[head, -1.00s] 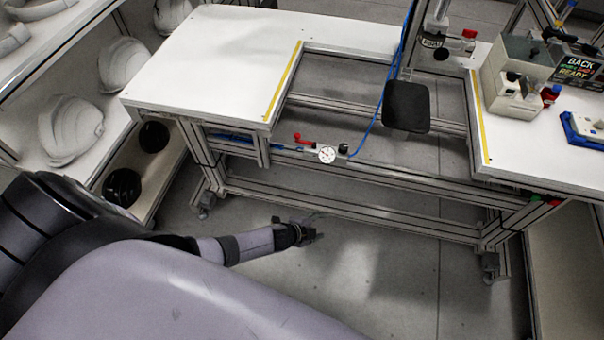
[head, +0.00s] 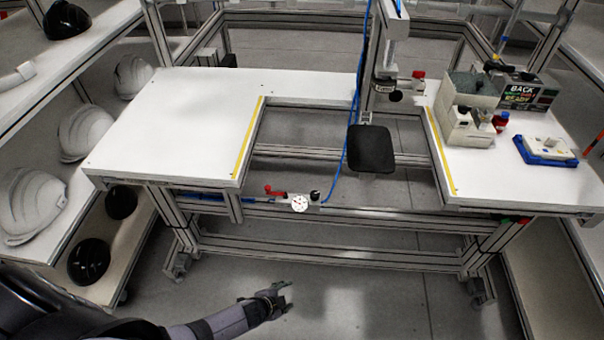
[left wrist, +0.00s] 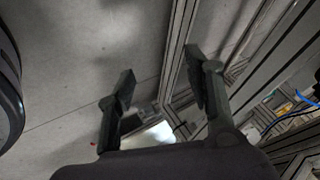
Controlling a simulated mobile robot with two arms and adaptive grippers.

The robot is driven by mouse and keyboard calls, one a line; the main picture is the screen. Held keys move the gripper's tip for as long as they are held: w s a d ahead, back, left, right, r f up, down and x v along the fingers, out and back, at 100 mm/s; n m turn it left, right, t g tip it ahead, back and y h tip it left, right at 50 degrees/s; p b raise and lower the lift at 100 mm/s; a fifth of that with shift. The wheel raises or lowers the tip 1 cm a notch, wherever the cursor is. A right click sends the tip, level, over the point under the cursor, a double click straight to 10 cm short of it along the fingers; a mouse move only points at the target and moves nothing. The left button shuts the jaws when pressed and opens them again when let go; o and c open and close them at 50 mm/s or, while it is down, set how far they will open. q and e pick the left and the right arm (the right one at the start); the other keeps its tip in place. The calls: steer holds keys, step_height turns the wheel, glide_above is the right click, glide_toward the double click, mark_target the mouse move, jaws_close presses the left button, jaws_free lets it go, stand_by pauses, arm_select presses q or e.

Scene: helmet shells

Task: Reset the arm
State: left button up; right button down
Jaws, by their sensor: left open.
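My left gripper (head: 283,297) is low over the grey floor, in front of the white workbench (head: 190,105). In the left wrist view my left gripper (left wrist: 158,85) has its two dark fingers spread apart with nothing between them. The floor and the bench's metal frame (left wrist: 180,50) show behind the fingers. My left arm (head: 215,325) reaches in from the lower left of the head view. My right gripper does not show.
White helmet shells (head: 33,203) and black ones (head: 90,260) lie on shelves at left. On the bench's right part are a grey box unit (head: 470,95), a red-capped bottle (head: 500,122) and a blue tray (head: 541,158). A black pad (head: 371,150) hangs at the bench gap. Open floor lies in front.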

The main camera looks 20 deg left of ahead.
arm_select(q)
steer(key=s+a+f+n+g+y, duration=0.1)
steer(key=s+f+n+g, duration=0.2)
steer(key=s, duration=1.3)
steer(key=s+a+f+n+g+y, duration=0.1)
steer(key=s+f+n, duration=0.5)
steer(key=s, duration=1)
steer(key=shift+s+a+f+n+g, duration=0.25)
steer(key=shift+a+f+n+g, duration=0.3)
steer(key=shift+g, duration=0.65)
